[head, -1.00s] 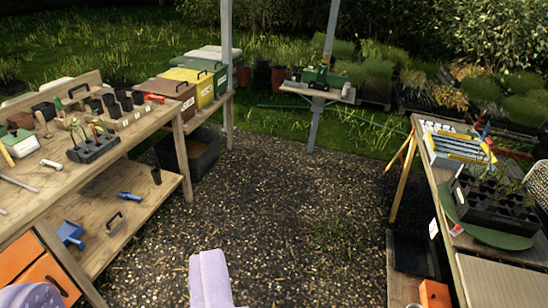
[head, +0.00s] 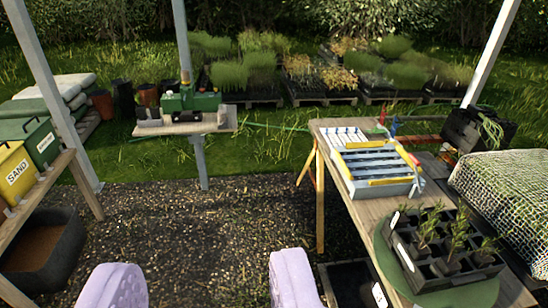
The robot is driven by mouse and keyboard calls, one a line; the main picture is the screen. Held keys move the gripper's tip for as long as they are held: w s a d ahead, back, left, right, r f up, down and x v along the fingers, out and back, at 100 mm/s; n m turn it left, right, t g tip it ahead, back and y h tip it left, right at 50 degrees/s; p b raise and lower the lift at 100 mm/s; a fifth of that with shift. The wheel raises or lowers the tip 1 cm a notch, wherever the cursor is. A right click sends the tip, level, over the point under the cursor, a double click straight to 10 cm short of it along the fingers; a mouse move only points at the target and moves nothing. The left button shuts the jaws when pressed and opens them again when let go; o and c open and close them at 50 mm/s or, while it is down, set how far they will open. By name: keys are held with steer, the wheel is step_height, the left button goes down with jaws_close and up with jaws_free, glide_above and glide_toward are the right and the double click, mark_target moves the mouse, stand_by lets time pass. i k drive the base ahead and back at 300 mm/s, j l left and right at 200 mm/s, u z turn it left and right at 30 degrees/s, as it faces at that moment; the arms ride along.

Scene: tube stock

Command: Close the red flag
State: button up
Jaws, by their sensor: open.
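My gripper (head: 202,268) shows as two lilac fingers at the bottom of the head view, wide apart with nothing between them. It is well short of the right-hand table. No red flag can be made out for certain. A small red part (head: 415,159) shows at the right end of the grey and yellow tray (head: 385,187) on that table. Thin upright pieces in red and green stand behind the tray, with a blue one (head: 394,126) beside them. They are too small to tell their position or whether anything is open.
A black pot tray (head: 398,250) of seedlings sits on a round green base (head: 450,296) at the table's near end. A mesh-covered mound (head: 505,195) is at right. A small stand (head: 222,122) holds green equipment. Gravel (head: 235,230) between the benches is clear.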

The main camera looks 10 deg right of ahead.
mark_target(382, 115)
steer(key=i, duration=2.75)
steer(key=i+z, duration=0.2)
steer(key=i, duration=0.25)
steer(key=i+z, duration=0.2)
steer(key=i, duration=0.25)
steer(key=i+j+z, duration=0.2)
steer(key=i, duration=0.25)
steer(key=i+z, duration=0.2)
steer(key=i, duration=0.25)
steer(key=i+j+z, duration=0.3)
steer(key=i+z, duration=0.3)
steer(key=i+j+z, duration=0.35)
steer(key=i, duration=0.15)
steer(key=i+j+z, duration=0.4)
steer(key=i+l, duration=0.05)
steer(key=l, duration=0.05)
